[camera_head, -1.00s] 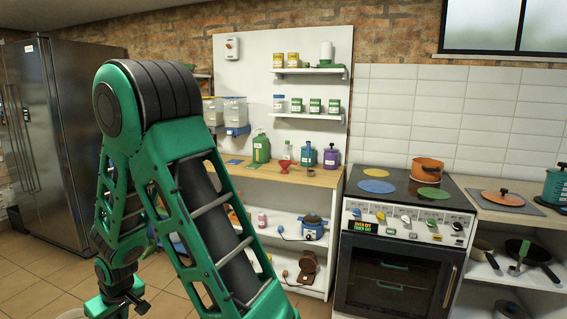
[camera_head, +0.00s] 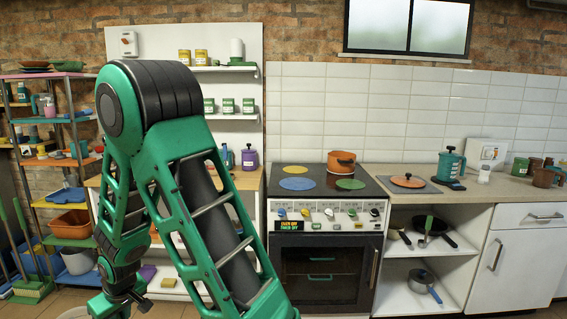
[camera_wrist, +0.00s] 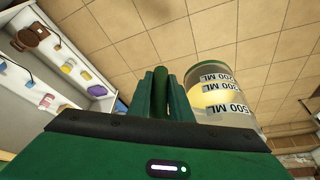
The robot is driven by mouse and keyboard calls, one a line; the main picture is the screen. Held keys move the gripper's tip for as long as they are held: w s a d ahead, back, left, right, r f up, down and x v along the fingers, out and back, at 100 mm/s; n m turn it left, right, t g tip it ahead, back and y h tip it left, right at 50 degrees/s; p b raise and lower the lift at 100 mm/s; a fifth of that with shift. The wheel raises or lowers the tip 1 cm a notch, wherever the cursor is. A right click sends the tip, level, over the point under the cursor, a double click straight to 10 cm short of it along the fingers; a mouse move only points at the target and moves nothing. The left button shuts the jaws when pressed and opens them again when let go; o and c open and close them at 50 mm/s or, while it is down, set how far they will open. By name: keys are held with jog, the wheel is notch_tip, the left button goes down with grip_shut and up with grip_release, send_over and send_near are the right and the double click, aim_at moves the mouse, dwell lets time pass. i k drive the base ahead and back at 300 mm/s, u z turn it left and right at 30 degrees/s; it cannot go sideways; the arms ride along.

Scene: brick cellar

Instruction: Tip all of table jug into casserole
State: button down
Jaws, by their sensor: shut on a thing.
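The table jug (camera_wrist: 222,97) is a clear vessel with white "ML" labels and pale yellow contents, seen at the right of the wrist view. My gripper (camera_wrist: 160,88) is shut on its green handle (camera_wrist: 160,92), beside the jug body. The jug is held above the tiled floor. In the head view my gripper and the jug are not clearly seen below the arm. An orange pot (camera_head: 342,164), which looks like the casserole, stands at the back of the cooker, well away from my arm. Its inside cannot be made out.
The cooker (camera_head: 325,240) has coloured hob discs. To its right, a counter (camera_head: 480,193) holds an orange lid (camera_head: 408,181) and a teal pot (camera_head: 450,163). A loaded shelf rack (camera_head: 70,130) stands left. Open floor (camera_wrist: 150,40) shows below the wrist.

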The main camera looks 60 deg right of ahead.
aim_at(341, 162)
jog(key=u, duration=0.15)
jog(key=i, duration=0.1)
jog(key=z, duration=2.1)
jog(key=k, duration=0.45)
jog(key=z, duration=0.2)
jog(key=i, duration=0.45)
jog(key=u, duration=0.05)
